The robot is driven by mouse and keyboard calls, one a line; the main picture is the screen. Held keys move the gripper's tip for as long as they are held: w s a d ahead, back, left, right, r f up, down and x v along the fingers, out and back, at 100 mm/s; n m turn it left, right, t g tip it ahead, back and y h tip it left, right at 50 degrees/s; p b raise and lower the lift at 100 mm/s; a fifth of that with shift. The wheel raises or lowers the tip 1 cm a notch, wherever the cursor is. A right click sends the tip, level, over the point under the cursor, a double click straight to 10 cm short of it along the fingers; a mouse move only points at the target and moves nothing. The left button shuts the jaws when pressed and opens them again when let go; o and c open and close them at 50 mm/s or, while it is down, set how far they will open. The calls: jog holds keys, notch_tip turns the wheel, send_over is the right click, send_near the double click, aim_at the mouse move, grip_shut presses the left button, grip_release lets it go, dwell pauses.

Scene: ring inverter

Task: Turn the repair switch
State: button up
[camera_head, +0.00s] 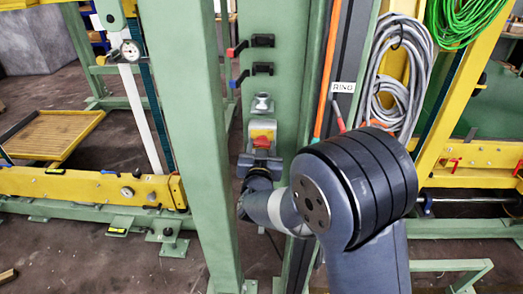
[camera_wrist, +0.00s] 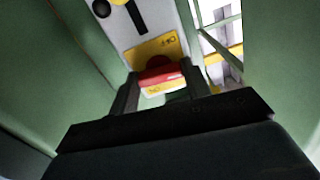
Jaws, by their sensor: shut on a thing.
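The repair switch has a red handle on a yellow plate (camera_wrist: 150,48), with part of a second yellow area below the handle. In the wrist view my gripper (camera_wrist: 162,80) has one finger on each side of the red handle (camera_wrist: 160,76) and is shut on it. The handle lies nearly crosswise, slightly tilted. In the head view the switch (camera_head: 263,136) shows as a small red and yellow box on the green column. My gripper (camera_head: 259,163) reaches it from just below, and my arm hides part of the area to its right.
Two black hooks or clips (camera_head: 262,41) sit above the switch on the green column. A green post (camera_head: 190,130) stands close on the left. Grey cable (camera_head: 395,75) and an orange hose (camera_head: 327,70) hang at right. A "RING" label (camera_head: 343,87) is nearby.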

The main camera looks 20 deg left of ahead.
jog(key=shift+n, duration=0.5)
jog(key=o, duration=1)
jog(key=shift+s, duration=0.1)
jog(key=b+v, duration=0.2)
jog(key=v, duration=0.8)
jog(key=shift+s, duration=0.35)
